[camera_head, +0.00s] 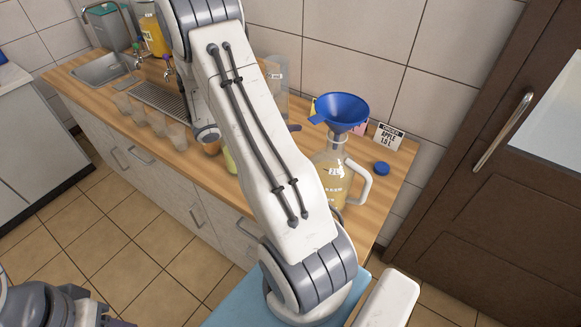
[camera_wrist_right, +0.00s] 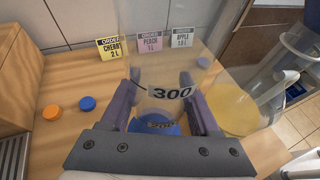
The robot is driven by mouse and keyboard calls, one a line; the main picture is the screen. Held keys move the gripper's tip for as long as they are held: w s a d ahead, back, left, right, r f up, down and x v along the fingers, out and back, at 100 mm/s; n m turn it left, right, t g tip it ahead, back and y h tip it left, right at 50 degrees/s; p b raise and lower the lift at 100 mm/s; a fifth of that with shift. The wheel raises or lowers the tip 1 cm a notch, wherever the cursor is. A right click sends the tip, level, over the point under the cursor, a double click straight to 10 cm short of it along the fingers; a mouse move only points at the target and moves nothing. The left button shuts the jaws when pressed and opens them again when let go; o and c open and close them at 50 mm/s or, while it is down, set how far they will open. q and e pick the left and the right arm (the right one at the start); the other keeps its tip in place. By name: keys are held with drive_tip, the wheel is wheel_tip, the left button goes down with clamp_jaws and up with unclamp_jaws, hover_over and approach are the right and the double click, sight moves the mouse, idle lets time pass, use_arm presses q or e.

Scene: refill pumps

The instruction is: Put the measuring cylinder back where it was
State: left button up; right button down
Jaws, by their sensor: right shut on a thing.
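The measuring cylinder (camera_wrist_right: 165,68) is clear, marked 300, and stands between the two purple fingers of my right gripper (camera_wrist_right: 160,78) in the right wrist view. The gripper is shut on it. A blue round shape shows through its lower part; I cannot tell whether it is the cylinder's base or something behind. In the head view my right arm hides most of that gripper. A clear shape (camera_head: 277,73) shows beyond the arm; I cannot tell whether it is the cylinder. Only part of my left arm shows at the lower left edge, its jaws unclear.
A jug of yellow liquid (camera_head: 332,185) with a blue funnel (camera_head: 342,112) stands on the wooden counter (camera_head: 388,205). Order cards, including Apple (camera_head: 388,138), stand by the wall. Orange (camera_wrist_right: 52,112) and blue (camera_wrist_right: 87,103) caps lie left of the cylinder. Several cups line the counter's front.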

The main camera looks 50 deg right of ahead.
drive_tip(key=f, duration=0.3)
drive_tip(key=f+p, duration=0.1)
drive_tip(key=f, duration=0.1)
drive_tip(key=shift+s+d+f, duration=0.1)
drive_tip(key=shift+d, duration=0.15)
wheel_tip(320, 180, down, 4)
drive_tip(key=shift+r+p, duration=0.15)
drive_tip(key=shift+p, duration=0.45)
drive_tip(key=shift+f, duration=0.5)
drive_tip(key=shift+f, duration=0.2)
drive_tip(key=shift+c, duration=0.6)
unclamp_jaws()
drive_tip(key=shift+r, duration=0.1)
